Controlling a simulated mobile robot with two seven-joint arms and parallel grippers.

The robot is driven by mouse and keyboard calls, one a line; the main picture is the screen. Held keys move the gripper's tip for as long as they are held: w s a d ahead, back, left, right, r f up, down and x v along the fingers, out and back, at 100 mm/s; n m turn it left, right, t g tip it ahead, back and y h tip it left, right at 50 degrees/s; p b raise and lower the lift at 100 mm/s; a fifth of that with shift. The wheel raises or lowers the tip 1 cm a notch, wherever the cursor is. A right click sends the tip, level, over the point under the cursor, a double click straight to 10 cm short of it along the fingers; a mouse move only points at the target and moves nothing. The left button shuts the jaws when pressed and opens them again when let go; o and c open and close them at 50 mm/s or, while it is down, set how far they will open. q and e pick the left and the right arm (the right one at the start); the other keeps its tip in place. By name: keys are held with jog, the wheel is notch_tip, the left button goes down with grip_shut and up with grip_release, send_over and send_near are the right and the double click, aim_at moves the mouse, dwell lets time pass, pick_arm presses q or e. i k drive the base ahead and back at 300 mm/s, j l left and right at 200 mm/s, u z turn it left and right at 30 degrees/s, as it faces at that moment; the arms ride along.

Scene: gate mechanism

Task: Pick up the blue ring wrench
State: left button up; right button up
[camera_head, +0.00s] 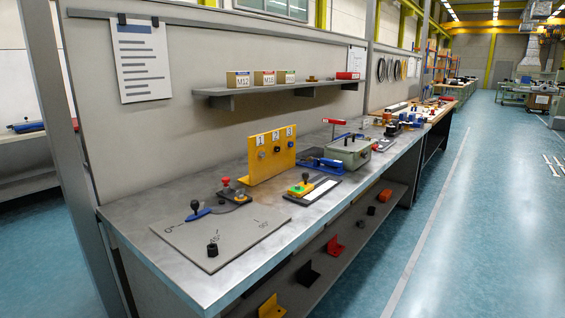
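No gripper of mine is in view. I cannot tell for sure which blue item is the ring wrench. A thin blue bar-like item (347,136) shows at the grey-green box (349,152) in the middle of the long metal workbench (130,213). A blue lever-like piece (199,214) with a black knob lies at the angle-marked grey plate (222,241) on the near part of the bench. All are too small to show a ring end clearly.
A yellow panel (271,154) numbered 1 to 3 stands upright on the bench. A wall shelf (280,91) holds small labelled boxes. A lower shelf (340,247) carries red, black and yellow brackets. The blue-green floor (460,230) right of the bench is clear.

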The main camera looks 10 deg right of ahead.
aim_at(330, 161)
jog(key=i+l+u, duration=0.2)
jog(key=u, duration=0.2)
jog(key=i+l+u, duration=0.1)
jog(key=l+u, duration=0.25)
jog(key=i+l+u, duration=0.1)
jog(key=l+u, duration=0.3)
jog(key=i+l+u, duration=0.1)
jog(key=l+u, duration=0.15)
jog(key=u, duration=0.15)
jog(key=l+u, duration=0.2)
jog(key=l, duration=0.85)
jog(key=k+l+u, duration=0.2)
jog(key=l, duration=0.85)
jog(key=i, duration=0.1)
